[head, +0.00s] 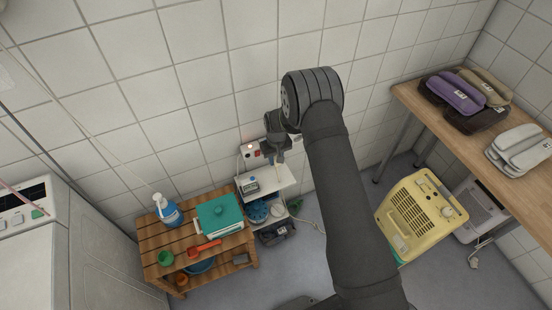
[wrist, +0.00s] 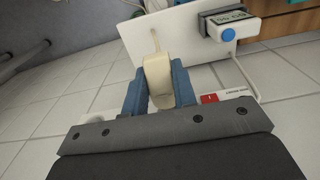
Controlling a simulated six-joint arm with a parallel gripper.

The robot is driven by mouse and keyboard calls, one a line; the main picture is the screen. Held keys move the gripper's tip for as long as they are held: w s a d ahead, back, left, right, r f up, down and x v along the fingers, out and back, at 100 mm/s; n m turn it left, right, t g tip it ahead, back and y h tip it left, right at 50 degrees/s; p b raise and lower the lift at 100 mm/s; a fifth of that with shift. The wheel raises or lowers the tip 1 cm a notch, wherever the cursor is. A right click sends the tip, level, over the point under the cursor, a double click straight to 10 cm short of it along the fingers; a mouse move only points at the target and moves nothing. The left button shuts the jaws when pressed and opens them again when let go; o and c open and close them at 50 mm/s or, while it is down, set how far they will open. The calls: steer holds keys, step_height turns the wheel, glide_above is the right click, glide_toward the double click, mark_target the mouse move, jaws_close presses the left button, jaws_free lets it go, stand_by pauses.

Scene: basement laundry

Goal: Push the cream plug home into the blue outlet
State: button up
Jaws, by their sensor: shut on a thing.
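My gripper (wrist: 157,92) shows in the wrist view with its two blue fingers closed on a cream plug (wrist: 157,72). The plug's cream cord runs up from it in the picture. In the head view my gripper (head: 273,150) is close to the tiled wall, at a white outlet strip (head: 247,149) with a red part. The strip also shows in the wrist view (wrist: 235,94) beside the fingers, with a red switch. I cannot make out a blue outlet. The plug's front end is hidden by my gripper, so I cannot tell how it meets the strip.
A white shelf (head: 278,181) with a small display device (head: 250,187) is just below my gripper. A wooden rack (head: 155,257) holds a blue bottle (head: 168,211) and a teal box (head: 219,214). A yellow appliance (head: 415,215) stands on the floor at right, by a wooden table (head: 520,180).

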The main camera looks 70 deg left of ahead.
steer(key=shift+a, duration=0.5)
stand_by(0.4)
steer(key=shift+a, duration=0.3)
steer(key=shift+a, duration=1.45)
steer(key=o, duration=1.1)
steer(key=shift+c, duration=0.2)
step_height(320, 180, up, 18)
steer(key=shift+f, duration=0.25)
